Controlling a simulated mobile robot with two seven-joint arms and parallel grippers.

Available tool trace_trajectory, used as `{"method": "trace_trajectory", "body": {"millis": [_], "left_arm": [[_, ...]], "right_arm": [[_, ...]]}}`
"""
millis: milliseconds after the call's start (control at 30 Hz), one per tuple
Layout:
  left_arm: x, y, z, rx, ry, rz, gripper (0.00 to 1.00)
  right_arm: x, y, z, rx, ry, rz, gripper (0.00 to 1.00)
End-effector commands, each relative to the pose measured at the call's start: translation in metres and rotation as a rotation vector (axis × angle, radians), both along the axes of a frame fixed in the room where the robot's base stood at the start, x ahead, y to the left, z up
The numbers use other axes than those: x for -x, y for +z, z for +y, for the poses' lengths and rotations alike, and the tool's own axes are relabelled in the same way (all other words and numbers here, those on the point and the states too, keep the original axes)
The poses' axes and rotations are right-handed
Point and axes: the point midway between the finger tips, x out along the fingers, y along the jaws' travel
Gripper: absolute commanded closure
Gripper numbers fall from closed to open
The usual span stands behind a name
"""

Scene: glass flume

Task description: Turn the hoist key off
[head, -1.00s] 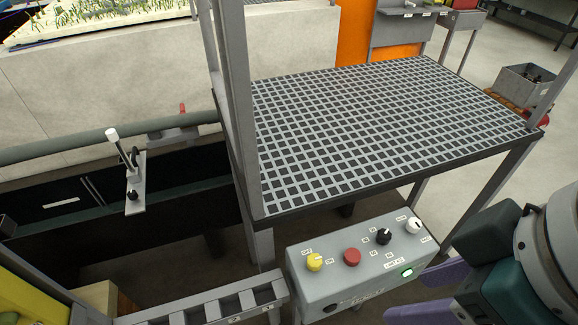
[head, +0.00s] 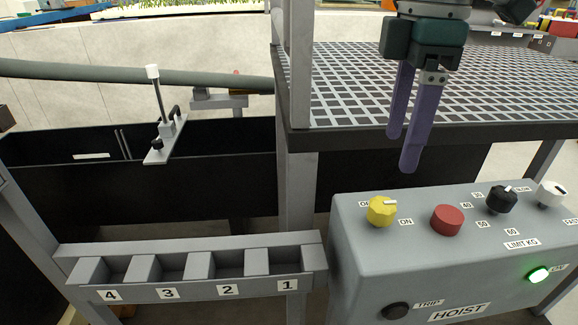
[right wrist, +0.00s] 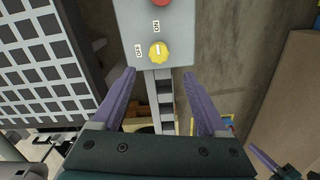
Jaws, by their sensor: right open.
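The hoist key is a yellow knob (head: 382,211) on top of the grey HOIST box (head: 400,265), between OFF and ON labels. Its pale mark points toward the ON side. The right wrist view shows the yellow knob (right wrist: 158,52) ahead of the fingertips, midway between them, with its mark toward ON. My right gripper (head: 403,153) is open and empty, above and behind the knob, pointing down and not touching it. Part of my left gripper (right wrist: 268,163) shows at the lower right of the right wrist view; its jaws cannot be made out.
The box also bears a red button (head: 448,220), a black LIMIT KG dial (head: 501,200), a white knob (head: 551,194), a black TRIP button (head: 397,311) and a lit green lamp (head: 538,274). A grated platform (head: 350,95) stands behind. A numbered slotted rack (head: 190,290) is left.

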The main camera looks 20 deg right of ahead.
Motion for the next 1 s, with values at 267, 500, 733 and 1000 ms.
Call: {"method": "trace_trajectory", "body": {"millis": [267, 500, 733, 1000], "left_arm": [[-0.001, -0.009, 0.001, -0.002, 0.0, -0.002, 1.0], [0.0, -0.018, 0.001, -0.002, 0.0, -0.002, 1.0], [0.0, -0.021, 0.001, -0.002, 0.001, -0.002, 1.0], [0.0, -0.021, -0.001, 0.004, 0.004, -0.003, 1.0]], "right_arm": [[0.0, -0.03, -0.003, 0.001, -0.003, 0.005, 0.23], [0.0, -0.076, -0.003, 0.001, -0.002, 0.004, 0.23], [-0.001, -0.098, -0.003, 0.002, -0.001, 0.001, 0.23], [-0.001, -0.099, -0.003, 0.002, -0.001, 0.0, 0.23]]}}
